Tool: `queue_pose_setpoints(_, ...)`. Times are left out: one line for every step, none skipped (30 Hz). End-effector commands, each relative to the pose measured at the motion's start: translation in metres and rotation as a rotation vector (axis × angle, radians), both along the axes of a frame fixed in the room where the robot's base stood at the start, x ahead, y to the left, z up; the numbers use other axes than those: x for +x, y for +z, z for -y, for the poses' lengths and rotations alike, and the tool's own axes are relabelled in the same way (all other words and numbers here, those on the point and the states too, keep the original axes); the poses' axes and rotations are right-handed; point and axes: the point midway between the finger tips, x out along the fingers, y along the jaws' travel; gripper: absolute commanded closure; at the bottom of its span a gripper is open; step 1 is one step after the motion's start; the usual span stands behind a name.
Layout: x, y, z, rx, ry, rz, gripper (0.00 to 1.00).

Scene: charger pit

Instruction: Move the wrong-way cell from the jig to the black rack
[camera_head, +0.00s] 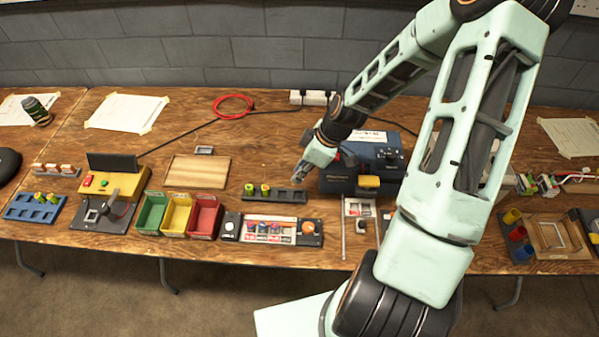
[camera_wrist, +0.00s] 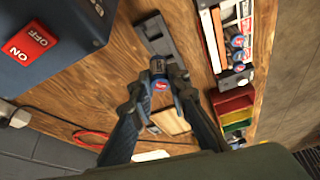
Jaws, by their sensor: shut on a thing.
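My gripper (camera_wrist: 161,78) is shut on a cell (camera_wrist: 160,86), whose round end shows blue and red in the wrist view. In the head view my gripper (camera_head: 301,176) is above the right end of the black rack (camera_head: 285,197); the held cell is not clear there. Two yellow-green cells (camera_head: 257,190) stand at the rack's left end, and its right part looks empty. The rack (camera_wrist: 156,32) also shows just beyond my fingertips in the wrist view. The jig (camera_head: 270,239) lies in front of the rack with several cells in it; it also shows in the wrist view (camera_wrist: 220,40).
A dark blue machine (camera_head: 345,178) stands close to the right of the rack; its red switch (camera_wrist: 28,43) shows in the wrist view. Green, yellow and red bins (camera_head: 178,216) are left of the jig. A wooden board (camera_head: 197,172) lies behind the bins.

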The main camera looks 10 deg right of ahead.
Motion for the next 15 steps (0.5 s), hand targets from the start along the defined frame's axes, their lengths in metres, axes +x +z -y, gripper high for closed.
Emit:
queue_pose_setpoints(0.000,-0.001,0.000,0.000,-0.003,0.000,1.00)
queue_pose_setpoints(0.000,-0.002,0.000,0.000,-0.003,0.000,1.00)
queue_pose_setpoints(0.000,-0.003,0.000,0.000,-0.004,-0.001,1.00)
queue_pose_setpoints(0.000,-0.004,0.000,0.000,-0.004,-0.001,1.00)
queue_pose_setpoints(0.000,-0.006,0.000,0.000,-0.004,-0.001,1.00)
queue_pose_setpoints(0.000,-0.008,0.000,0.000,-0.004,-0.001,1.00)
queue_pose_setpoints(0.000,-0.010,0.000,0.000,-0.004,-0.001,1.00)
queue_pose_setpoints(0.000,-0.012,0.000,0.000,-0.004,-0.001,1.00)
queue_pose_setpoints(0.000,-0.016,0.000,0.001,-0.003,-0.001,1.00)
queue_pose_setpoints(0.000,-0.019,0.000,0.001,-0.003,-0.001,1.00)
queue_pose_setpoints(0.000,-0.022,0.000,0.001,-0.003,-0.001,1.00)
queue_pose_setpoints(0.000,-0.026,0.000,0.001,-0.003,-0.001,1.00)
queue_pose_setpoints(0.000,-0.030,0.000,0.001,-0.002,-0.002,1.00)
queue_pose_setpoints(0.000,-0.033,0.000,0.001,-0.002,-0.002,1.00)
queue_pose_setpoints(0.000,-0.038,0.000,0.001,-0.002,-0.002,1.00)
